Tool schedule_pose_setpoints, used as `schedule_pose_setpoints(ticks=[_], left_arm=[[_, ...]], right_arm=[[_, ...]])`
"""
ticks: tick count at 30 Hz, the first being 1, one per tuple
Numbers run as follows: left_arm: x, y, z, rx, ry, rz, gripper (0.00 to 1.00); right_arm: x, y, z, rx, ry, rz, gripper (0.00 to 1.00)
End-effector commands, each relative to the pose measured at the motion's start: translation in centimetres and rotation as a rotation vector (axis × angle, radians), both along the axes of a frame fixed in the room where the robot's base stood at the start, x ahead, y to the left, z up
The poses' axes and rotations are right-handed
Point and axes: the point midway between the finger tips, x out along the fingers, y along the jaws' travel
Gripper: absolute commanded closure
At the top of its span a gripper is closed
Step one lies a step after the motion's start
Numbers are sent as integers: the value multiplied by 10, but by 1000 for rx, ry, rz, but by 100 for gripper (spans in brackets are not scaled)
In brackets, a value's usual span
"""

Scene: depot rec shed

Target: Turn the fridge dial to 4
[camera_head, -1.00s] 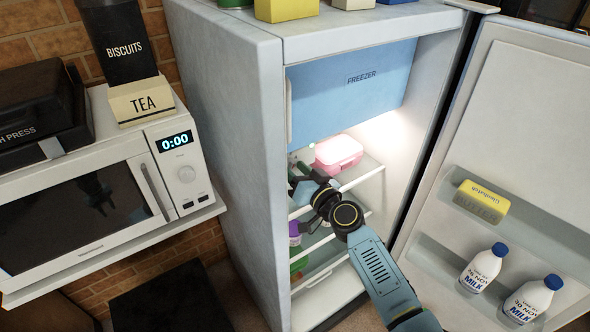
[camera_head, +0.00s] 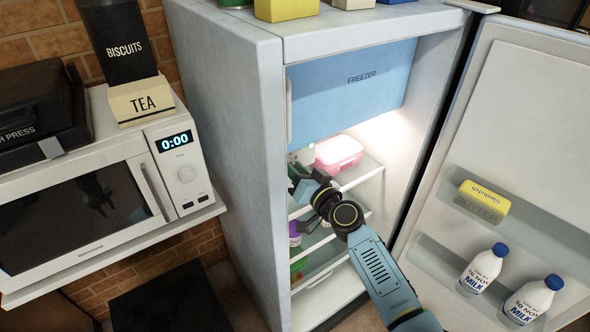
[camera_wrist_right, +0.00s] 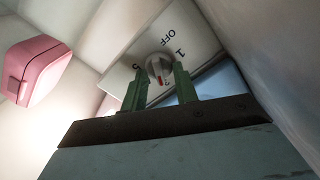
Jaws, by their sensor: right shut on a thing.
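The fridge dial (camera_wrist_right: 158,68) is a small grey-white knob on a pale panel in the right wrist view. OFF and 1 are readable beside it, and a mark at its left looks like 5. A red pointer mark on the knob faces down towards my gripper; the number it points at is unclear, and the other numbers are partly hidden. My right gripper (camera_head: 302,178) reaches into the open fridge (camera_head: 228,150). In the right wrist view its green fingers (camera_wrist_right: 160,78) sit on either side of the knob, shut on it. My left gripper is not in view.
A pink box (camera_head: 338,153) stands on the fridge shelf close to the gripper. The blue freezer door (camera_head: 352,90) is above. The fridge door (camera_head: 505,130) stands open at right, holding butter (camera_head: 482,200) and milk bottles (camera_head: 481,270). A microwave (camera_head: 85,215) is at left.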

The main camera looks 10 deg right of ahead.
Motion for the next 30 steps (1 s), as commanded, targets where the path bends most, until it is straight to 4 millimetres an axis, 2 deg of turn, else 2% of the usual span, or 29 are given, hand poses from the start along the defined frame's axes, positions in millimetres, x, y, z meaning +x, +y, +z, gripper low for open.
schedule_pose_setpoints(ticks=[18, 30], left_arm=[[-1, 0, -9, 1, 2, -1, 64], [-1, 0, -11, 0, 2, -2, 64]], right_arm=[[1, -2, -3, 473, 196, 1, 94], [1, -3, -4, 678, 279, 0, 94]])
